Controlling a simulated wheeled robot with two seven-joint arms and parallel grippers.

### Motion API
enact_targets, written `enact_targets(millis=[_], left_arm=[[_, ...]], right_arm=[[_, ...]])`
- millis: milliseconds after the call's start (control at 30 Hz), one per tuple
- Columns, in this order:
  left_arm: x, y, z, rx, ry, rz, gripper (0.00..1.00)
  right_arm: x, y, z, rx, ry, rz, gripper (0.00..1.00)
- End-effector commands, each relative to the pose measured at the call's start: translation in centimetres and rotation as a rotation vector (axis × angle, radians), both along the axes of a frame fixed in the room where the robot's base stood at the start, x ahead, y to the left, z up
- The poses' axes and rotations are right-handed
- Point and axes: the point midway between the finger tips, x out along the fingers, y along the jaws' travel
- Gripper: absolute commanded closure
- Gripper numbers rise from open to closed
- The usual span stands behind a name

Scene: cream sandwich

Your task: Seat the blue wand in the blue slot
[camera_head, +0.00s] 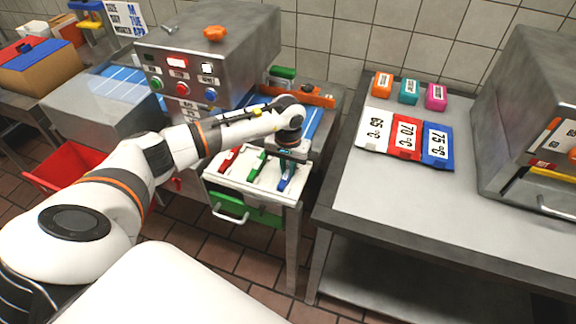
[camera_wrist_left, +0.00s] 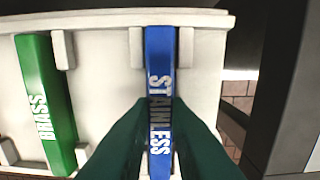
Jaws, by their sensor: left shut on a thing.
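The blue wand (camera_wrist_left: 159,75), marked STAINLESS, lies lengthwise on a white rack (camera_wrist_left: 106,90) in the left wrist view. Its far part sits between two small white blocks. My left gripper (camera_wrist_left: 157,110) is shut on the wand, its dark fingers on either side. In the head view my left gripper (camera_head: 290,150) points down over the right end of the rack (camera_head: 233,182), with the blue wand (camera_head: 287,176) below it. The blue slot itself is mostly hidden under the wand. I cannot tell how deep the wand sits. My right gripper is not in view.
A green wand (camera_wrist_left: 44,100), marked BRASS, lies left of the blue one, and a red wand (camera_head: 229,158) further left. A steel control box (camera_head: 207,60) stands behind the rack. A steel table (camera_head: 400,200) with coloured cards stands to the right, across a narrow gap.

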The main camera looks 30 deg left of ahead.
Motion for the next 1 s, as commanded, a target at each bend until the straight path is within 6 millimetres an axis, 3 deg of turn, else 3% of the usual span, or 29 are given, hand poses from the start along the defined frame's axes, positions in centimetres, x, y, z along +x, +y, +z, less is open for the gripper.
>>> enact_targets(millis=[200,233,367,767,1000], left_arm=[[0.0,0.0,-0.4,0.0,0.0,0.0,1.0],[0.0,0.0,-0.3,0.0,0.0,0.0,0.81],[0.0,0.0,-0.2,-0.001,0.0,0.0,0.63],[0.1,0.0,0.5,0.0,-0.003,-0.001,0.63],[0.1,0.0,5.2,0.001,-0.007,-0.002,0.63]], right_arm=[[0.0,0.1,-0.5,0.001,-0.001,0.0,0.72],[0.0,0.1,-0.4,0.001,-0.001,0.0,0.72],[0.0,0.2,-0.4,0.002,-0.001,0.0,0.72],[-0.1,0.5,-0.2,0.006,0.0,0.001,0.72],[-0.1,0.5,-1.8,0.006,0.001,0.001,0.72]])
